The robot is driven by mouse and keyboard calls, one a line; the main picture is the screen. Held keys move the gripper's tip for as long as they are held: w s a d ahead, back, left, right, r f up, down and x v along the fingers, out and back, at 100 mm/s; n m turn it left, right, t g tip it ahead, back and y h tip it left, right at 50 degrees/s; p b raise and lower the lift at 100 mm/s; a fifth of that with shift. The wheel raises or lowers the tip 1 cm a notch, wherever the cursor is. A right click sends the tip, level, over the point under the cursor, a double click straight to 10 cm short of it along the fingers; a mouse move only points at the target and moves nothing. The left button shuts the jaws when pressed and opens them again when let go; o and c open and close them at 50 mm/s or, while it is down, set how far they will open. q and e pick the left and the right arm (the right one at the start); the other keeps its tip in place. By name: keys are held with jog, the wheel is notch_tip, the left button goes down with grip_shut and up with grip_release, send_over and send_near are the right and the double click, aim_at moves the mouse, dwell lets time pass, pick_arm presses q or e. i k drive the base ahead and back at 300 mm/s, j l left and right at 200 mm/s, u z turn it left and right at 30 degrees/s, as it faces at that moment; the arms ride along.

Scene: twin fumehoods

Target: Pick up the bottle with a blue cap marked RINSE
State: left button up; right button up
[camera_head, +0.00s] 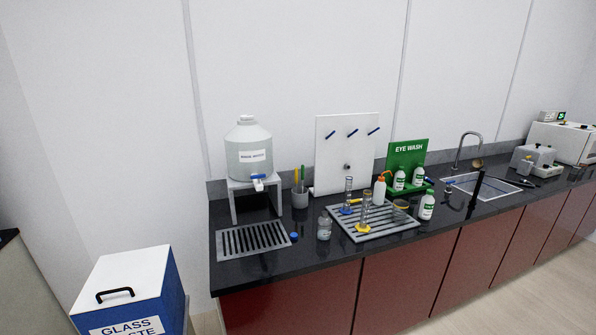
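No bottle has a readable RINSE marking in the head view. A small clear bottle (324,229) with a pale label stands upright on the black counter, left of the grey slatted rack. A small blue cap-like disc (294,237) lies on the counter to its left, apart from it. A white wash bottle with an orange-red top (379,192) stands behind the rack. Neither of my grippers is in view.
A large water carboy (248,150) stands on a stand above a drain grate (252,241). The slatted rack (385,232) holds cylinders. Behind are a green EYE WASH stand (407,155) and a pegboard (346,130). A sink (490,188) lies right; a glass-waste bin (135,285) stands front left.

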aim_at(323, 226)
jog(key=j+z, duration=0.4)
jog(key=k+j+z, duration=0.1)
jog(key=z, duration=0.35)
jog(key=k+j+z, duration=0.1)
jog(key=j+z, duration=0.15)
jog(key=z, duration=0.15)
jog(key=k+j+z, duration=0.15)
jog(key=z, duration=0.25)
